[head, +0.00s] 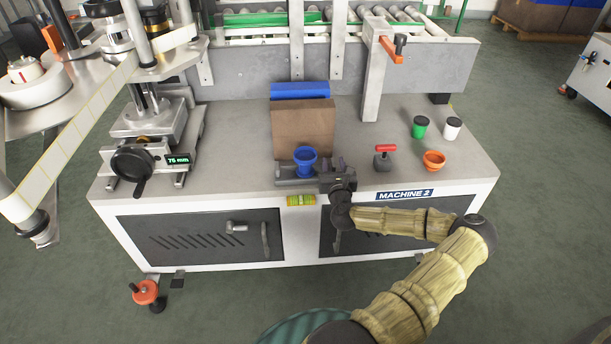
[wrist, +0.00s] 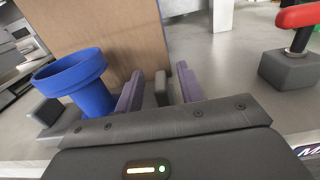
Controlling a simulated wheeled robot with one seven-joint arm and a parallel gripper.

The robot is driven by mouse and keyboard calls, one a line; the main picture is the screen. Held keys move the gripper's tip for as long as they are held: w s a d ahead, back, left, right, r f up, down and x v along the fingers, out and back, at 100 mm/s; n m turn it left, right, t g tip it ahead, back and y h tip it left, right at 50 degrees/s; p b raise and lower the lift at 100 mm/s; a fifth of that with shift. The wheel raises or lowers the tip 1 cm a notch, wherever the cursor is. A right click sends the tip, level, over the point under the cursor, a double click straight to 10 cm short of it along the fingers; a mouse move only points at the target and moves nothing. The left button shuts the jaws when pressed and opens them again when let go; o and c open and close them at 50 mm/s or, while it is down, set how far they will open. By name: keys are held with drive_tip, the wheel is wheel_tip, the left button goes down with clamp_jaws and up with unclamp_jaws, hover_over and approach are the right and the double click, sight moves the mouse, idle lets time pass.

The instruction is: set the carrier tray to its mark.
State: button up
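The carrier tray appears to be the low dark-grey piece (head: 290,182) at the machine table's front edge, with a blue cup (head: 305,161) upright on it. In the wrist view its grey edge (wrist: 44,112) shows left of the blue cup (wrist: 75,82). My gripper (head: 335,166) is at the tray's right end. In the wrist view its two purple fingers (wrist: 160,90) stand apart, with a small grey upright post (wrist: 161,88) between them and gaps visible on both sides. The gripper hides the tray's right end. A yellow-green strip (head: 301,200) is on the front edge below; I cannot tell whether it is the mark.
A brown box (head: 303,130) stands close behind the cup, with a blue block (head: 300,90) behind it.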

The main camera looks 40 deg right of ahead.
drive_tip(key=shift+w+d, duration=0.2)
drive_tip(key=shift+w, duration=0.1)
clamp_jaws()
idle(0.4)
wheel_tip(320, 180, up, 10)
drive_tip(key=p, duration=0.2)
drive_tip(key=shift+p, duration=0.35)
drive_tip(key=shift+a, duration=0.1)
idle(0.6)
